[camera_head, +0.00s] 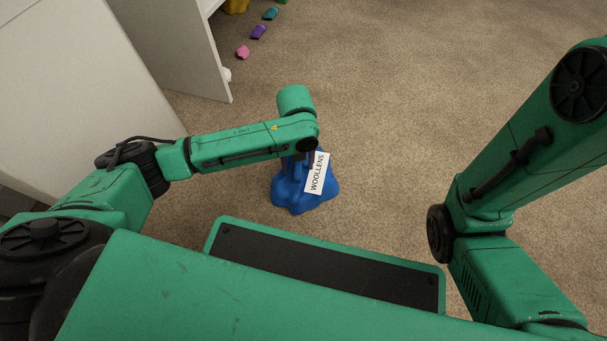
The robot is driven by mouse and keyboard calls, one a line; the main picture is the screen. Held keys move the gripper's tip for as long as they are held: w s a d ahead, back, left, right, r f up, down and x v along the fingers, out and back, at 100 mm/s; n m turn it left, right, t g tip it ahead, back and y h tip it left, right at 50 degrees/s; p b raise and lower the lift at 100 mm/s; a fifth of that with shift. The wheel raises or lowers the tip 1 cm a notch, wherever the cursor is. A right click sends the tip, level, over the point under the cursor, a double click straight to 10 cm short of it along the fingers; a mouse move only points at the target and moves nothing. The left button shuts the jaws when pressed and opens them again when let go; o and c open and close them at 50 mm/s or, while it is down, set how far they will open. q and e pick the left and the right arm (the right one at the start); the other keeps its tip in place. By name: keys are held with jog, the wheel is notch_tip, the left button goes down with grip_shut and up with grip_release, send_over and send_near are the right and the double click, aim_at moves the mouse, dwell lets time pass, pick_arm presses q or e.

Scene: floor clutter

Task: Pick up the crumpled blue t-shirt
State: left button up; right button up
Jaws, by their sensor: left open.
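The crumpled blue t-shirt (291,197) lies in a heap on the carpet, just beyond the front edge of my base. My left arm comes in from the left, and its wrist bends down over the t-shirt. My left gripper (298,163) is open at the back of the heap. Its fingertips are mostly hidden by the wrist and the cloth, so I cannot tell whether they touch it. A white card reading "WOOLLENS" (317,173) shows in front of the t-shirt's right part. My right gripper is out of view.
A white cabinet (170,40) stands at the upper left. Small pink (243,52), purple (259,32) and teal (271,14) items lie on the carpet beside it. The carpet right of the t-shirt is clear up to my right arm.

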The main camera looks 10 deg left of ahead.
pick_arm(q)
jog(key=shift+f, duration=0.1)
grip_shut()
dwell(1.3)
